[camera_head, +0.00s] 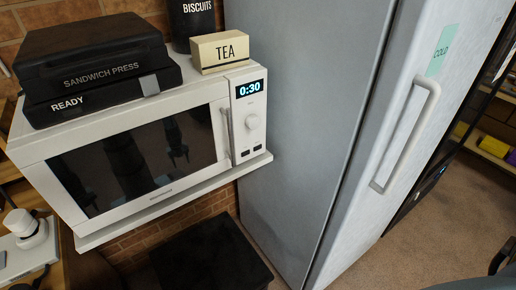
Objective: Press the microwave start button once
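The white microwave (140,207) sits on a shelf at the left, its dark glass door (135,160) closed. Its control panel (248,105) is on the right of the front, with a lit display (249,88) reading 0:30 and a round knob (252,122). Two small dark buttons sit low on the panel, a left one (245,153) and a right one (258,148). Their labels are too small to read, so I cannot tell which is start. Neither of my grippers shows clearly in the head view.
A black sandwich press (95,60) marked READY, a TEA box (220,52) and a BISCUITS tin (195,20) stand on top of the microwave. A grey fridge (300,110) with a long handle (408,135) stands close on the right. A black box-like thing (210,260) is below.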

